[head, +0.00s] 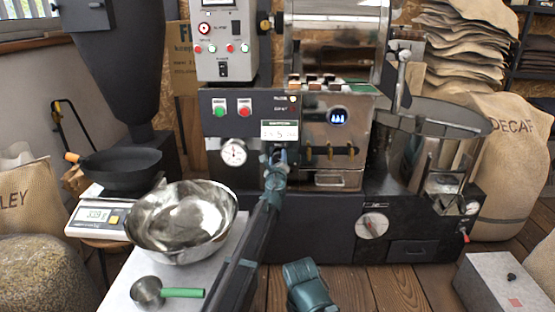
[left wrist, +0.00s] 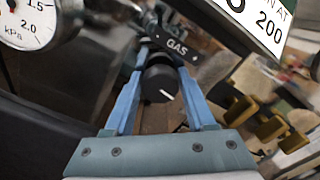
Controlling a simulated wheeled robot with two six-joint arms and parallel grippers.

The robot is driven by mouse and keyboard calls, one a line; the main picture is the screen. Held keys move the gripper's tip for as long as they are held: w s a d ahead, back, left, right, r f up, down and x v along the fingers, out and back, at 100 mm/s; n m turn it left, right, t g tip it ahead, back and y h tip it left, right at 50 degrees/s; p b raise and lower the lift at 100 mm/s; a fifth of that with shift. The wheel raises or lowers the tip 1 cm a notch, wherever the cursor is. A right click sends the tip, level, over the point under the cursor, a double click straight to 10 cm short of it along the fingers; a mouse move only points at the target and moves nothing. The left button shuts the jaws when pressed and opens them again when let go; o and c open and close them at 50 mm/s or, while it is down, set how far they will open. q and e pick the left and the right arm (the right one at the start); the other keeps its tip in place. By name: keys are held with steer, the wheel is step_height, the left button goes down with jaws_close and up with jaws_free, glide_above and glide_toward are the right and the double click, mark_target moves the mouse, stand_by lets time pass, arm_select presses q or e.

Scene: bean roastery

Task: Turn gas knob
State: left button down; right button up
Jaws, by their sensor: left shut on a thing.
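The gas knob (left wrist: 160,82) is black and round with a white pointer line, which aims to the lower right in the left wrist view. A dark tag (left wrist: 178,46) reading GAS sits just above it. My left gripper (left wrist: 158,70) has its blue fingers on either side of the knob and is shut on it. In the head view the left gripper (head: 275,157) is at the front of the roaster (head: 217,128), and it hides the knob there. A teal part of my own body shows at the bottom of the head view, but no right gripper fingers are visible.
A pressure gauge (head: 233,152) is left of the gripper, and a label plate (head: 279,132) hangs just above it. Brass levers (head: 330,152) are close on the right. A steel bowl (head: 181,221) and green-handled scoop (head: 148,291) are on the left table.

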arm_select(q)
steer(key=n, duration=0.4)
steer(key=shift+a+f+n, duration=0.1)
steer(key=shift+n, duration=0.2)
steer(key=n, duration=0.4)
steer(key=shift+f+n, duration=0.1)
steer(key=shift+n, duration=0.3)
stand_by(0.3)
steer(key=shift+c, duration=1.1)
jaws_free()
steer(key=shift+s, duration=0.1)
steer(key=s, duration=1.3)
steer(key=shift+s, duration=0.3)
